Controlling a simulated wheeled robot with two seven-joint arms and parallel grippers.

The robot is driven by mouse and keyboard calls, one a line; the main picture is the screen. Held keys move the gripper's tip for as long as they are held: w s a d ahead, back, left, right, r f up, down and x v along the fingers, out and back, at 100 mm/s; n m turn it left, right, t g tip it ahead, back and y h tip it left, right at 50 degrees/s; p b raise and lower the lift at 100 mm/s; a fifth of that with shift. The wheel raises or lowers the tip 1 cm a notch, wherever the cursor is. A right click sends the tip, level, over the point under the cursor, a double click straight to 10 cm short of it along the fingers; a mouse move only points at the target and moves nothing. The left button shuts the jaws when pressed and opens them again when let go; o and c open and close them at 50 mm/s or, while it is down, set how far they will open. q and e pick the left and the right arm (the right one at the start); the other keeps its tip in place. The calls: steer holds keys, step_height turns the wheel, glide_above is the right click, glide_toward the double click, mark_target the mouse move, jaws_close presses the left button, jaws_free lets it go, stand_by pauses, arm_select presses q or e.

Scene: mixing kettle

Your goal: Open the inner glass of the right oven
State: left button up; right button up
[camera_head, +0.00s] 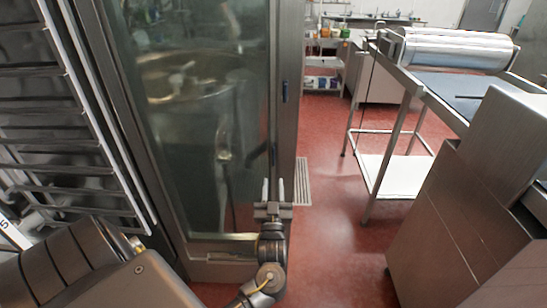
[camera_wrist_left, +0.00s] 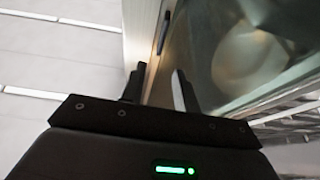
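The oven's glass panel (camera_head: 190,130) stands upright left of centre in the head view, with reflections on it. It also fills the right of the left wrist view (camera_wrist_left: 245,45). A metal frame (camera_head: 290,60) runs along its right side, with a small dark fitting (camera_head: 285,92) on it. A similar dark fitting (camera_wrist_left: 163,32) shows ahead of the fingers in the wrist view. My left gripper (camera_head: 273,190) is open and empty, close to the lower right edge of the glass. Its fingers (camera_wrist_left: 157,85) are apart around the line of the frame edge; contact cannot be told. My right gripper is out of view.
A dark rack (camera_head: 75,125) stands left of the oven. A steel table (camera_head: 440,95) with a metal roller and a steel cabinet (camera_head: 450,215) stand on the right. Red floor (camera_head: 325,230) is free between them and the oven, with a floor grate (camera_head: 303,180) beside the oven.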

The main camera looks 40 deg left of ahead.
mark_target(273, 154)
arm_select(q)
steer(key=shift+p+x, duration=1.8)
steer(key=shift+x, duration=3.7)
steer(key=shift+s+r, duration=0.1)
steer(key=shift+s, duration=0.05)
steer(key=shift+c, duration=0.4)
jaws_close()
